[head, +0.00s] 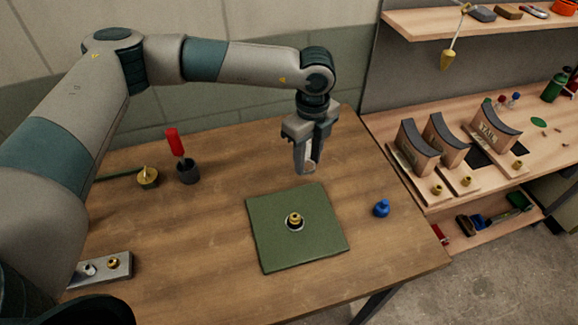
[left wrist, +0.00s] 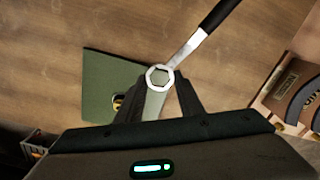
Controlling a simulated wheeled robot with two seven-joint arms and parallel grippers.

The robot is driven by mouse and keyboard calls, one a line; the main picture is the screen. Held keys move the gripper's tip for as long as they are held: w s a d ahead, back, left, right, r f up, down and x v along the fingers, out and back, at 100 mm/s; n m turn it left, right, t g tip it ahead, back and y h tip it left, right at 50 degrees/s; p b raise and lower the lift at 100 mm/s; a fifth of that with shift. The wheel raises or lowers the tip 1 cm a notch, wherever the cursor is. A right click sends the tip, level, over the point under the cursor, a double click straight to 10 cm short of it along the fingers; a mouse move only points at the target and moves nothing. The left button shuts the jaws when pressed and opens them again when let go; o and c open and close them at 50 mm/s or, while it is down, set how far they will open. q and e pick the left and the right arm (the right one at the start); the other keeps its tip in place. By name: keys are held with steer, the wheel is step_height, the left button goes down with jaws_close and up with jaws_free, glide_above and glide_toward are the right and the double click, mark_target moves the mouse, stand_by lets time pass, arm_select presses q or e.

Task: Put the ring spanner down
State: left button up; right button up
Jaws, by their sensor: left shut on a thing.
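My left gripper (head: 305,165) is above the wooden table, a little behind the green mat. In the left wrist view my left gripper (left wrist: 160,100) is shut on the ring spanner (left wrist: 184,50) near its pale ring end. The spanner's shaft and black handle slant up and to the right there, away from the fingers. In the head view the spanner is mostly hidden by the fingers. My right gripper is not in view.
The green mat (head: 268,240) bears a brass fitting (head: 295,220). A blue knob-like piece (head: 382,208) stands right of it. A red-handled tool (head: 175,143) stands in a dark cup (head: 187,172) at the left. The table (head: 200,255) is bare left of the mat.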

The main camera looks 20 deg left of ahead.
arm_select(q)
steer(key=p, duration=0.2)
glide_above(289, 181)
steer(key=shift+d+f, duration=0.25)
steer(key=shift+f, duration=0.8)
steer(key=shift+a+f, duration=0.3)
steer(key=shift+f, duration=0.1)
step_height(289, 181, down, 2)
steer(key=shift+s+f+p, duration=0.1)
steer(key=shift+f+p, duration=0.15)
steer(key=shift+p, duration=0.45)
steer(key=shift+f, duration=0.7)
